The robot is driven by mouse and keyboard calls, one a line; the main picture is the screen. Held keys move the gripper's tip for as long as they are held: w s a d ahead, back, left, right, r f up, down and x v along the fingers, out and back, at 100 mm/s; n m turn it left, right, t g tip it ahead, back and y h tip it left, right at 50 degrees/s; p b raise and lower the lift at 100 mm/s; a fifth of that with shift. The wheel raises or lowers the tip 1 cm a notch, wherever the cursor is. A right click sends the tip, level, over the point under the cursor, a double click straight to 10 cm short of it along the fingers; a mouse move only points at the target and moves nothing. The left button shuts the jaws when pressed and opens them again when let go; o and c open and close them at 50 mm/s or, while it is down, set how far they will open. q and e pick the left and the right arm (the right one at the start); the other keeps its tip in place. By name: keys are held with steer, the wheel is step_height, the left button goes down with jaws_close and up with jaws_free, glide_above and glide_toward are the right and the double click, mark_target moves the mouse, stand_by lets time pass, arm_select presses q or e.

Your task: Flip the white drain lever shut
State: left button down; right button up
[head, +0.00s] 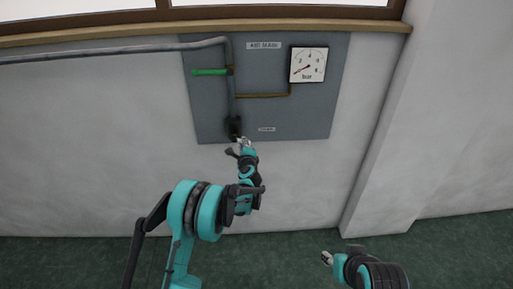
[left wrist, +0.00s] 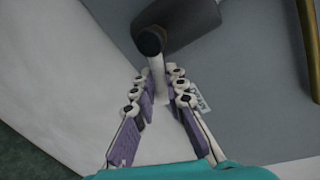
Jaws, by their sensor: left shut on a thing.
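The white drain lever (left wrist: 157,72) shows in the left wrist view, running from a black round pivot (left wrist: 150,41) on a dark valve body down between my left fingers. In the head view the dark drain valve (head: 233,126) sits at the lower end of the vertical pipe, and the lever is too small and covered to make out. My left gripper (head: 243,143) is just below that valve; in the left wrist view its purple-padded fingers (left wrist: 162,88) are shut on the lever. My right gripper (head: 327,257) is low, away from the panel; its opening is too small to tell.
A grey panel (head: 285,115) on the wall carries a green lever (head: 209,72), a pressure gauge (head: 308,65), a brass pipe (head: 262,95) and a small label (head: 267,129) right of the valve. A wall pillar (head: 385,150) stands out at right. The wall below the panel is bare.

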arm_select(q)
steer(key=shift+d+r+n+h, duration=0.1)
steer(key=shift+r+n+h, duration=0.3)
steer(key=shift+n, duration=0.55)
steer(key=shift+r+n+h, duration=0.3)
steer(key=shift+r+n, duration=0.1)
steer(key=shift+n, duration=0.55)
steer(key=c, duration=1.5)
jaws_free()
steer(key=shift+c, duration=0.2)
steer(key=v, duration=1.2)
